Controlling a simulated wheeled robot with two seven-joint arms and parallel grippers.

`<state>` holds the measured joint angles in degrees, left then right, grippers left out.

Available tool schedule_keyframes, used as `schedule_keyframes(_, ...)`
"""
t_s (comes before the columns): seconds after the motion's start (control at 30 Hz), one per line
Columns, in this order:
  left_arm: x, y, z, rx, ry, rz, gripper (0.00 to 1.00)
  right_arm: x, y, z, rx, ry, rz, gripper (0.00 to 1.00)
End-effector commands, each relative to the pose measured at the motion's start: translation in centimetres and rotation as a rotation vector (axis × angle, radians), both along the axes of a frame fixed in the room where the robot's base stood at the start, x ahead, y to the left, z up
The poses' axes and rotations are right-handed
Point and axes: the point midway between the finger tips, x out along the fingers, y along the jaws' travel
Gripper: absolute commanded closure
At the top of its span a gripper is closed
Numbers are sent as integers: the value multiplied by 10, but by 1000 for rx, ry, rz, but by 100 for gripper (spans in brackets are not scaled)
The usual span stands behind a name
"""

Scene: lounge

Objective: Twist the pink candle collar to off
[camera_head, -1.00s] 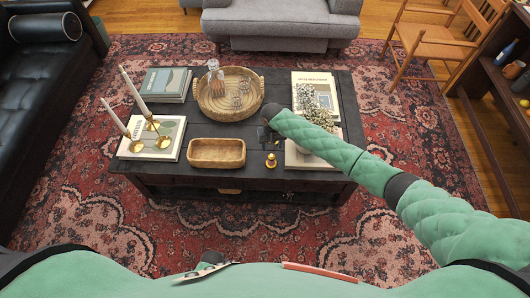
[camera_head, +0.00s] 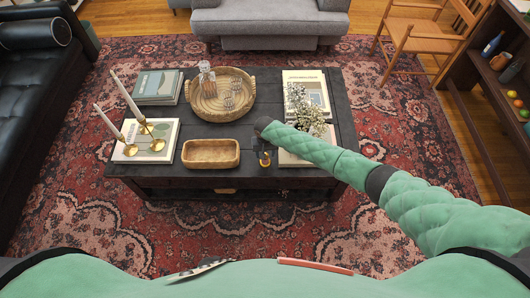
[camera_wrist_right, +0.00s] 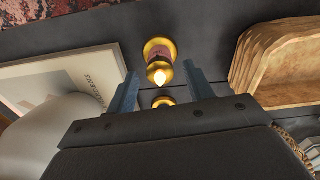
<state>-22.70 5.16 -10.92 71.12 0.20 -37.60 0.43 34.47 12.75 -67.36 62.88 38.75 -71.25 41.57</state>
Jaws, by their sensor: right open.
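The candle (camera_head: 265,160) is a small brass piece at the front edge of the dark coffee table, right of the wooden bowl. In the right wrist view the candle has a brass base, a pinkish collar (camera_wrist_right: 161,52) and a glowing flame-shaped tip (camera_wrist_right: 158,75). My right gripper (camera_head: 262,143) is over the table just behind the candle. In the right wrist view the open fingers of the right gripper (camera_wrist_right: 163,70) point towards the candle, one on each side of its tip, with gaps. The collar lies slightly beyond the fingertips. My left gripper is not in view.
The wooden bowl (camera_head: 211,164) stands close left of the candle. Books (camera_head: 291,157) and a white vase with flowers (camera_head: 305,108) stand close right.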

Motion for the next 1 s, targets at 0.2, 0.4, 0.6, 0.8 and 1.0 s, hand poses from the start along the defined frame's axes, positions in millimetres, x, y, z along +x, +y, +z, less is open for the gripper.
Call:
schedule_keyframes(0.2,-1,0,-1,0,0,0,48,0,0,-1,0,0,1,48)
schedule_keyframes(0.4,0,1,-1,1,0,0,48,0,0,-1,0,0,1,76)
schedule_keyframes(0.6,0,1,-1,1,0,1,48,0,0,-1,0,0,2,93)
schedule_keyframes(0.8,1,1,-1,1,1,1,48,0,0,-1,0,0,32,93)
schedule_keyframes(1.0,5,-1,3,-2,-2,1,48,-1,1,-2,0,0,133,93)
